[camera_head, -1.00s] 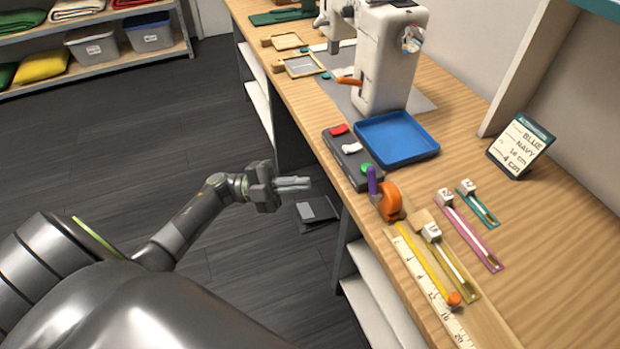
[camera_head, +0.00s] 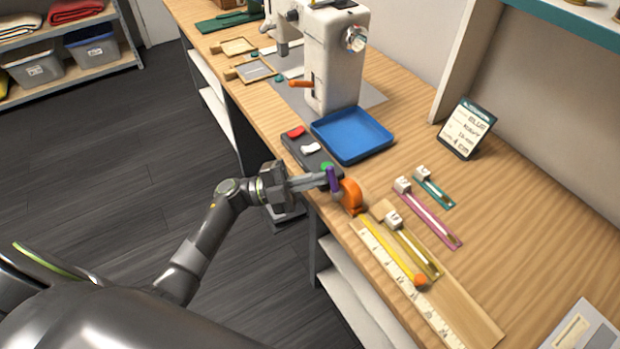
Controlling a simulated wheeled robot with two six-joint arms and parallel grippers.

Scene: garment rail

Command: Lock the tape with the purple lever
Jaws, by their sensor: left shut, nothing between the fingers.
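The yellow tape (camera_head: 385,245) runs out from the housing along a ruler board (camera_head: 403,288) to an orange end piece (camera_head: 420,279). My left gripper (camera_head: 322,181) is shut and empty. Its fingertips are at the lever's left side, touching it or very close; I cannot tell which. My right gripper is not in view.
A grey block (camera_head: 303,149) with red, white and green pieces lies just behind the lever. A blue tray (camera_head: 351,135) and a white sewing machine (camera_head: 334,55) stand beyond. Several coloured gauges (camera_head: 430,213) lie to the right, near a sign card (camera_head: 466,128).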

